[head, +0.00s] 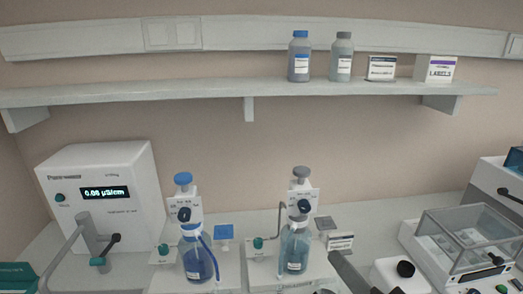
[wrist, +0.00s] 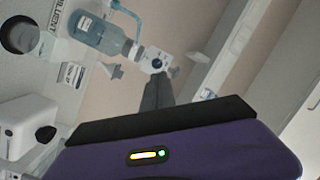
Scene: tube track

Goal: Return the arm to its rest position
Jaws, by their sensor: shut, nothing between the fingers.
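My gripper (wrist: 158,78) shows in the wrist view as two dark fingers close together, shut with nothing between them, in front of my purple hand. Beyond the fingers, a bottle with a dispenser top (wrist: 100,36) appears tilted because the view is turned. There, a blue-capped dispenser bottle (head: 197,262) and a grey-capped dispenser bottle (head: 294,250) stand upright on white bases on the bench. I see no contact between the fingers and any object.
A water unit with a lit display (head: 103,175) and a tap stands at left. A clear-lidded box (head: 462,240) stands at right. The wall shelf (head: 190,95) holds two bottles and two small boxes. A white block with a black knob (head: 402,275) sits near the front.

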